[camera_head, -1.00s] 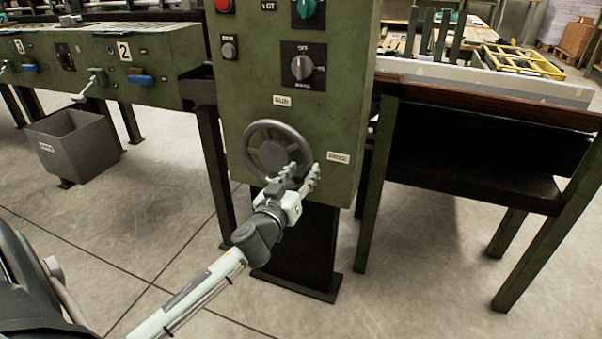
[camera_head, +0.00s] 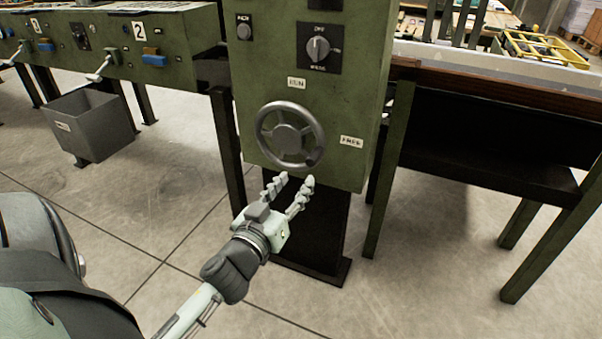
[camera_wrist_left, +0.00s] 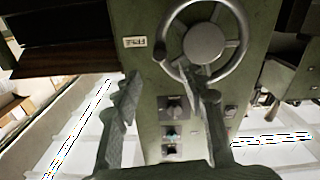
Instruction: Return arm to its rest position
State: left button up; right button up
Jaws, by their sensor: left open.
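My left gripper (camera_head: 294,183) is open and empty in the head view, just below and in front of the grey handwheel (camera_head: 290,134). A gap shows between its fingertips and the wheel rim. The wheel is mounted on the green control cabinet (camera_head: 352,100), between a "RUN" label and a "FREE" label. In the left wrist view the two fingers (camera_wrist_left: 162,85) stand apart, with the handwheel (camera_wrist_left: 205,42) beyond them at the top. My right gripper is not in view.
A grey bin (camera_head: 89,125) stands on the floor at the left, under a green machine (camera_head: 184,55) with levers. A dark bench with green legs (camera_head: 480,150) stands at the right. The concrete floor in front is clear.

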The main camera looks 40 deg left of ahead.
pick_arm(q)
jog(key=shift+s, duration=0.25)
dwell(0.4)
